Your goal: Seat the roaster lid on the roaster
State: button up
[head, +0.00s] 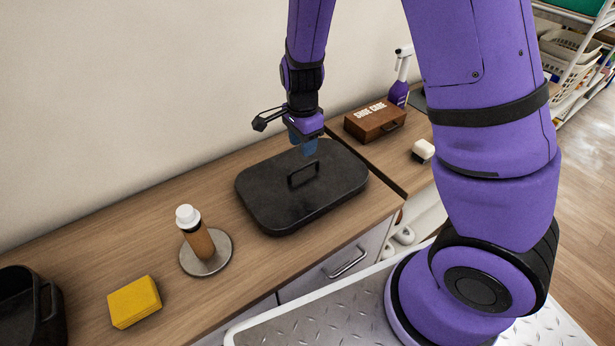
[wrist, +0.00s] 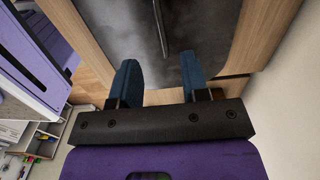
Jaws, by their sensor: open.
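The roaster lid (head: 270,202) is a flat, dark grey rounded rectangle with a raised bar handle (head: 303,172). It lies on the wooden counter in the middle of the head view. My gripper (head: 309,149) has blue fingers and is just above the far side of the lid, close to the handle. In the wrist view my gripper (wrist: 158,72) has its fingers apart with nothing between them, and the lid (wrist: 215,45) and its handle (wrist: 161,25) lie beyond the tips. A dark open vessel (head: 52,318), apparently the roaster, is cut off at the lower left.
A white-capped brown bottle (head: 197,240) stands on a round metal plate (head: 222,252) left of the lid. A yellow sponge (head: 134,301) lies nearer the vessel. A brown box (head: 375,121), a white-topped block (head: 423,150) and a purple spray bottle (head: 400,90) are at the right.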

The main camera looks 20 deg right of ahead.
aim_at(303, 166)
jog(key=shift+f, duration=4.3)
grip_shut()
jog(key=shift+w, duration=0.1)
